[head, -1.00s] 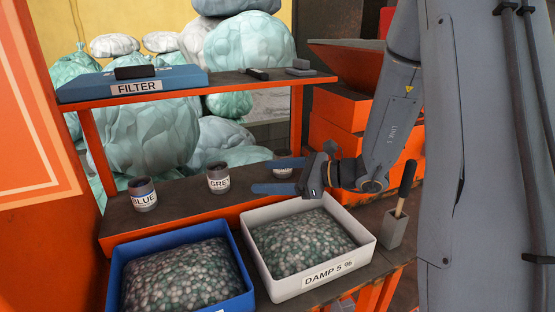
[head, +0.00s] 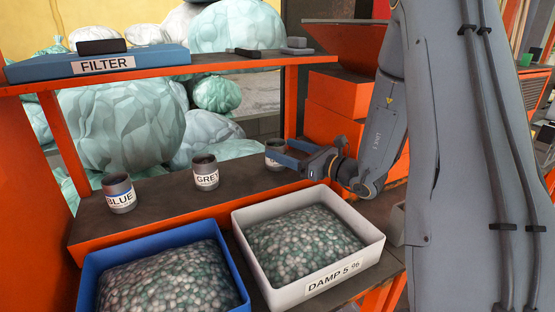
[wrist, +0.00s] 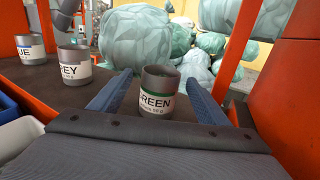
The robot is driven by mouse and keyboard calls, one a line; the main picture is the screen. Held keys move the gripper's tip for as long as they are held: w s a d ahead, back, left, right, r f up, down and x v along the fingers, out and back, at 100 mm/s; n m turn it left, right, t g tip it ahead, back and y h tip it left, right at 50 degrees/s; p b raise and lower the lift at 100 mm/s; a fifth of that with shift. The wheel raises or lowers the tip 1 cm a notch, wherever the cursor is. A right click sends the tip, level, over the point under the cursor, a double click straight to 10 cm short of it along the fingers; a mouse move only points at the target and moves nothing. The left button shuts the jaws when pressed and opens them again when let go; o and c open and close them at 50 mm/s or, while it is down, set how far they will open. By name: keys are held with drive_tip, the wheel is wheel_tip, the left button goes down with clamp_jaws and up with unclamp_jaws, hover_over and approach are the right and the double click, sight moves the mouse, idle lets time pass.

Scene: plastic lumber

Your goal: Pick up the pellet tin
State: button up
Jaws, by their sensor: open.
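A grey tin labelled GREEN (wrist: 158,103) stands upright on the dark shelf between the fingers of my gripper (wrist: 159,78) in the wrist view. My gripper is open, with a visible gap on each side of the tin. In the head view the green tin (head: 275,149) is partly hidden behind my gripper (head: 277,152). A tin labelled GREY (head: 206,174) and one labelled BLUE (head: 120,194) stand to its left on the same shelf. They also show at the left of the wrist view, the grey tin (wrist: 74,66) nearer than the blue tin (wrist: 30,50).
A white tray marked DAMP 5 % (head: 335,277) and a blue tray (head: 92,274) of pellets stand in front of the shelf. An upper shelf (head: 225,70) bears a blue FILTER box (head: 150,60). An orange post (wrist: 237,45) rises right of my gripper.

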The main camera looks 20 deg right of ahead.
sight(269, 143)
drive_tip(key=shift+x, duration=1)
drive_tip(key=p+x, duration=0.2)
drive_tip(key=x, duration=0.2)
drive_tip(key=shift+w+a+r, duration=0.1)
drive_tip(key=shift+w+a, duration=0.05)
drive_tip(key=shift+w, duration=0.25)
drive_tip(key=shift+c, duration=0.3)
drive_tip(key=c, duration=1.1)
